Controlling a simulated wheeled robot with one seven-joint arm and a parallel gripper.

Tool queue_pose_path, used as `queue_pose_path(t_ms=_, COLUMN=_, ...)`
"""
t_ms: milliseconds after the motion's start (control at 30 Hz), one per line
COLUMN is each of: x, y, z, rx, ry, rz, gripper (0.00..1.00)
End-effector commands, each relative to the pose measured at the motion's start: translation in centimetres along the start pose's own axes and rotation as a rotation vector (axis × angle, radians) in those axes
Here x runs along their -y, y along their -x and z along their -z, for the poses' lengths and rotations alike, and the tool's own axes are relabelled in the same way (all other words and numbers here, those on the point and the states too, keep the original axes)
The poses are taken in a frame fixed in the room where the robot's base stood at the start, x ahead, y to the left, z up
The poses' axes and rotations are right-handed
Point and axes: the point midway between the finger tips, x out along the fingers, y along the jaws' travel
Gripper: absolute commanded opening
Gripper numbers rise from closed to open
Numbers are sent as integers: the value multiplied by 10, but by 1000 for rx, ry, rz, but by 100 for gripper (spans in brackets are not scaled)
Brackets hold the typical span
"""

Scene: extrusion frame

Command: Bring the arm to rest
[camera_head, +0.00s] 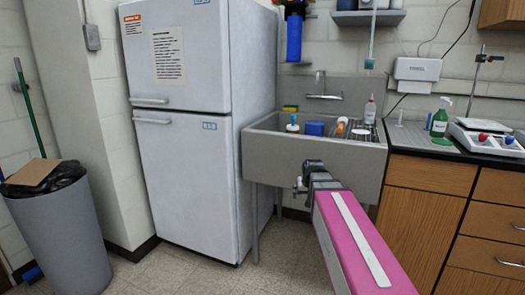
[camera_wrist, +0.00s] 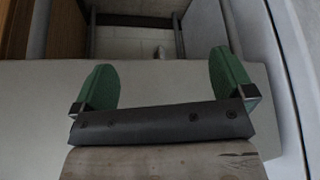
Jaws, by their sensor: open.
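My arm shows in the head view as a pink link with a white strip, reaching from the bottom right toward the front of the sink (camera_head: 262,150). It ends in dark grey wrist parts before the sink's front panel; the fingers cannot be made out there. In the wrist view my gripper (camera_wrist: 163,68) has its two green fingers wide apart, with nothing between them. A plain pale grey surface, which looks like the sink's front, lies behind the fingers. How far the fingers are from it I cannot tell.
A white fridge (camera_head: 190,180) stands left of the sink. A grey bin (camera_head: 65,240) is at far left. The floor before the fridge is clear.

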Motion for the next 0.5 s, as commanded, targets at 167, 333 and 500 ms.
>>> queue_pose_path(t_ms=167, x=0, y=-34, z=-76, rx=138, ry=0, rz=0, gripper=100)
queue_pose_path(t_ms=333, x=0, y=-57, z=-144, rx=268, ry=0, rz=0, gripper=100)
queue_pose_path(t_ms=500, x=0, y=-71, z=-203, rx=378, ry=-1, rz=-1, gripper=100)
